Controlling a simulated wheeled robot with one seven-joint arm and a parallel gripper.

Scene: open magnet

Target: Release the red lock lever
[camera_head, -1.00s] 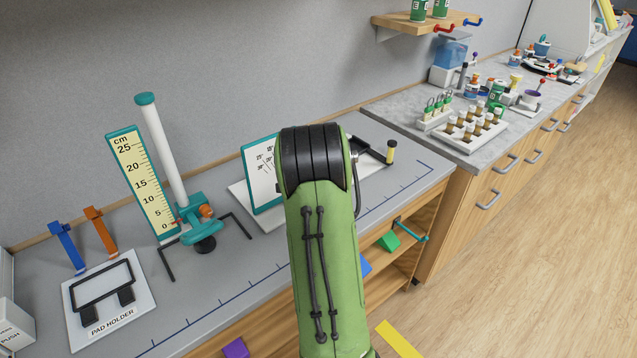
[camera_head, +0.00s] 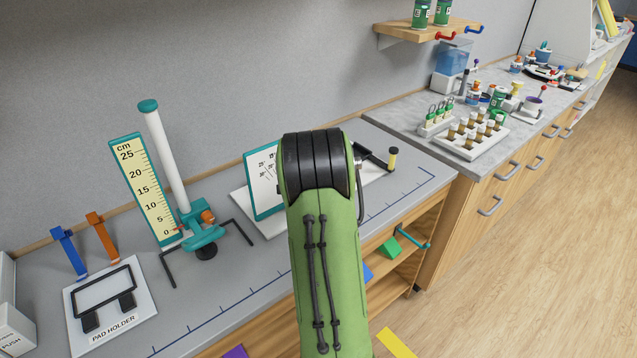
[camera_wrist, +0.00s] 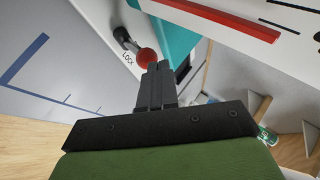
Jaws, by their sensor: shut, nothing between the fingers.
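The lock lever shows in the wrist view as a dark arm with a red ball knob (camera_wrist: 146,57), beside the printed word LOCK (camera_wrist: 128,60) on a white surface. My gripper (camera_wrist: 161,65) is shut and empty. Its fingertips appear right beside the red ball, just to its right; I cannot tell whether they touch it. In the head view my green arm hides the lever and the gripper. The white dial panel with a teal edge (camera_head: 262,172) stands on the bench just left of my arm.
A teal stand with a white tube (camera_head: 168,155) and a cm ruler (camera_head: 147,190) stand to the left. A pad holder (camera_head: 110,305) lies at the front left. Shelves are below.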

